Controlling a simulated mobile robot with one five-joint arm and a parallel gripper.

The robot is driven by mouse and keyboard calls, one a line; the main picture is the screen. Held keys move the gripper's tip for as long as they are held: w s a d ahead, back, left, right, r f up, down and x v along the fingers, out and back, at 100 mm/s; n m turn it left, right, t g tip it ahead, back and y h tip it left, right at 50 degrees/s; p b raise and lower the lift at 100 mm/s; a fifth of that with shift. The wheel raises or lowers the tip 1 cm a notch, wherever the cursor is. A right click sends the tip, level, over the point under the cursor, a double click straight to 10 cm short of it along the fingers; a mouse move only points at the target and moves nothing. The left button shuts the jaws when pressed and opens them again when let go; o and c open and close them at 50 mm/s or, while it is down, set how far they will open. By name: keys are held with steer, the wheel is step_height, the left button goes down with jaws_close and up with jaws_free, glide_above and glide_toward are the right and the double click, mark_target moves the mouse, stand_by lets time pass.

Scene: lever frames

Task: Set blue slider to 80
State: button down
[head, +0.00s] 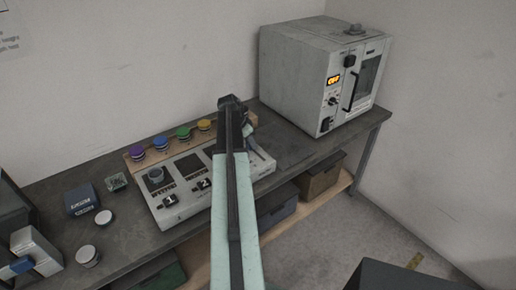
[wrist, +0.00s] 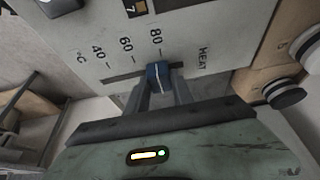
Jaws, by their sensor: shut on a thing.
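The blue slider knob (wrist: 158,75) sits in a dark slot on a light panel (wrist: 85,72) in the wrist view. The scale beside the slot reads 40, 60 and 80, with "°C" and "HEAT" at its ends. The white line on the knob lies about level with the 80 tick. My gripper (wrist: 162,92) is shut on the knob, one finger on each side. In the head view my gripper (head: 261,154) is over the right end of the sloped control panel (head: 188,208); my arm hides part of it, and the blue knob cannot be made out there.
A row of purple, yellow, green and blue round knobs, with the green one (head: 183,133) near the middle, stands behind the panel. A grey oven (head: 300,75) showing "OFF" stands at right. A blue box (head: 81,199) and small round items are at left. Boxes lie on the shelf below.

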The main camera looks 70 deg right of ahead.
steer(key=shift+w+d, duration=0.4)
steer(key=shift+w, duration=0.15)
steer(key=c, duration=1.1)
jaws_free()
steer(key=shift+a+r+p, duration=0.1)
steer(key=shift+r+p, duration=0.2)
steer(key=p+v, duration=0.6)
steer(key=v, duration=0.1)
steer(key=shift+a+p, duration=0.15)
steer(key=shift+p, duration=0.15)
